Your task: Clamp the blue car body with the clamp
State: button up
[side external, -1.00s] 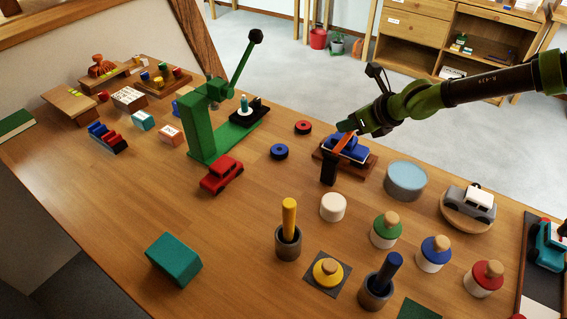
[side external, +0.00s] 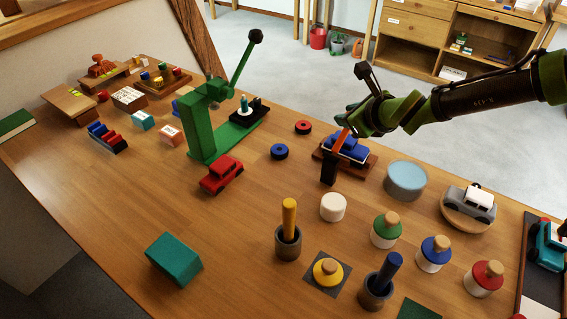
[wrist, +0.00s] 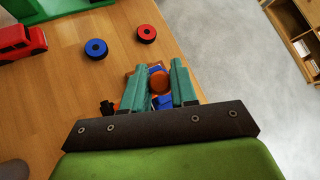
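The clamp is a dark brown base board (side external: 371,163) with a black post (side external: 328,168) and an orange lever (side external: 341,141) slanting up from it. The blue car body (side external: 353,148) lies on the base board beside the post. My gripper (side external: 344,122) is at the lever's upper end. In the wrist view, the round orange lever end (wrist: 160,81) sits between the teal fingers of my gripper (wrist: 161,68), which stand apart. Whether they press on it is unclear. The fingers hide much of the car body and board in the wrist view.
A blue ring (side external: 279,152) and a red ring (side external: 303,127) lie left of the clamp. A pale blue-topped round tin (side external: 405,180) stands close on its right, and a white cylinder (side external: 333,207) in front. A green press (side external: 200,130) stands further left. The front-left tabletop is mostly clear.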

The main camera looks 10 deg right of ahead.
jog(key=o, duration=0.4)
jog(key=shift+a+r, duration=0.25)
jog(key=shift+a, duration=0.15)
jog(key=shift+o, duration=0.2)
jog(key=shift+d+f, duration=0.1)
jog(key=v, duration=1.7)
jog(key=shift+d, duration=0.15)
